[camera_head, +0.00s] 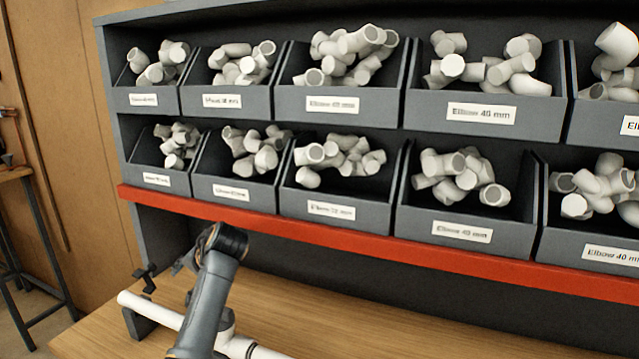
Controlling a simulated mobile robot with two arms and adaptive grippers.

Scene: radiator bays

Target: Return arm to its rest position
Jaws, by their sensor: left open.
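My left arm (207,300) rises from the bottom edge, in front of the workbench. Its dark joint stands just below the red shelf edge. My left gripper (164,271) is small and partly hidden behind this joint; its dark fingers point left and look open and empty. They are above the far side of the bench, behind a white pipe (160,312), and appear apart from it. My arm hides part of the pipe. My right gripper is not in view.
The pipe rests on a dark support (138,322) on the wooden bench (330,318). Bare bench lies right of my arm. A stool (40,225) stands left.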

